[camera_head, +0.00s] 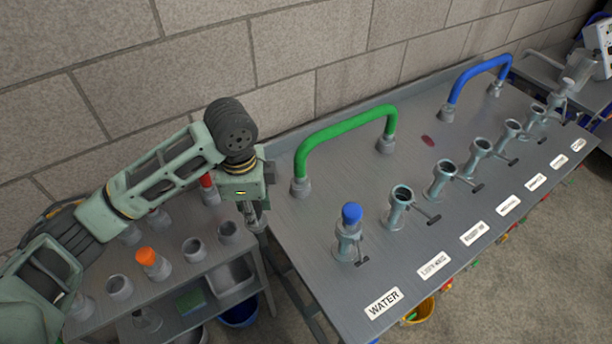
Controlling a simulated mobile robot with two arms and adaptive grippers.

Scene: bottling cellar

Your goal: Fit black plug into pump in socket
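No black plug is clearly visible. The third label from the front (475,233) seems to read "PUMP IN", though it is small and blurred. The third socket in the row (442,184), which seems to match it, is an open grey pipe with a side lever. My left gripper (257,219) points down at the gap between the low shelf and the panel table, left of the sockets. Its fingers are small and dark, so I cannot tell whether they hold anything. My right gripper is not in view.
A blue plug (352,213) sits in the socket by the WATER label (384,303). Green (343,127) and blue (476,75) handles arch over the table's back. The low shelf (222,259) holds cups, with an orange plug (146,256) and a red one (207,181).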

